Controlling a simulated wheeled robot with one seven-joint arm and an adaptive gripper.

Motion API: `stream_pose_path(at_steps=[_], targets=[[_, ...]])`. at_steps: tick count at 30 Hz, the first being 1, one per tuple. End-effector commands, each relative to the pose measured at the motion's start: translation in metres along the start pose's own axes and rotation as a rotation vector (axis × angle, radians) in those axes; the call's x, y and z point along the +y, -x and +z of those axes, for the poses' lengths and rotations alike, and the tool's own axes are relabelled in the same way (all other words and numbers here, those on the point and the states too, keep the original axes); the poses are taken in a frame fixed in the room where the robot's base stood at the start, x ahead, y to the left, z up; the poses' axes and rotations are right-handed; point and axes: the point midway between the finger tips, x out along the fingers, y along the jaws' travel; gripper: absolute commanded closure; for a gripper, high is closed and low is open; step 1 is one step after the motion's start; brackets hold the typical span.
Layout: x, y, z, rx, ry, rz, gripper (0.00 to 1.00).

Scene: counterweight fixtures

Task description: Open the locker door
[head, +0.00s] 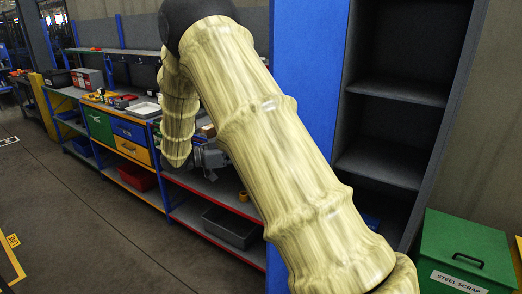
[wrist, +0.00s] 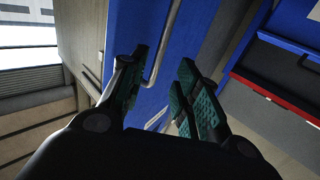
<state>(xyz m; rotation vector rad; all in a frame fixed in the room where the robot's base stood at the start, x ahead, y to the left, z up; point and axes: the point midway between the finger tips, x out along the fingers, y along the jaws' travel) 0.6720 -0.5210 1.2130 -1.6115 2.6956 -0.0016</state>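The locker (head: 395,95) shows in the head view with its dark shelved inside exposed. A blue panel (head: 308,75), which looks like its door, stands at the left of the opening. In the wrist view the blue door (wrist: 205,30) carries a grey bar handle (wrist: 168,40). My gripper (wrist: 163,62) is open, its green-padded fingers apart. The handle's bent end appears between the fingertips; I cannot tell whether they touch it.
A green steel scrap bin (head: 468,250) stands right of the locker. A workbench (head: 128,112) with drawers and trays runs along the left. Red-edged shelving (head: 215,190) holding a dark bin (head: 230,228) is behind my arm. Floor at the lower left (head: 75,215) is clear.

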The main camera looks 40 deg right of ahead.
Motion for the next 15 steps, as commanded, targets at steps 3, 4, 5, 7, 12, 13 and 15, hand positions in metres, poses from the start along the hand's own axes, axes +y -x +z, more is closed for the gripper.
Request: stream_pose_path(at_steps=[3,4,5,7,12,13,15], targets=[[-0.001,0.022,0.001,0.002,0.001,-0.002,0.68],[-0.001,0.027,0.001,0.001,0.001,-0.002,0.68],[0.000,0.031,0.001,0.000,0.001,-0.001,0.68],[-0.001,0.040,0.001,0.000,0.001,-0.001,0.68],[-0.001,0.054,0.000,0.001,0.000,-0.001,0.68],[-0.001,0.055,0.000,0.001,0.000,-0.001,0.68],[-0.001,0.057,0.000,0.001,0.000,-0.001,0.68]])
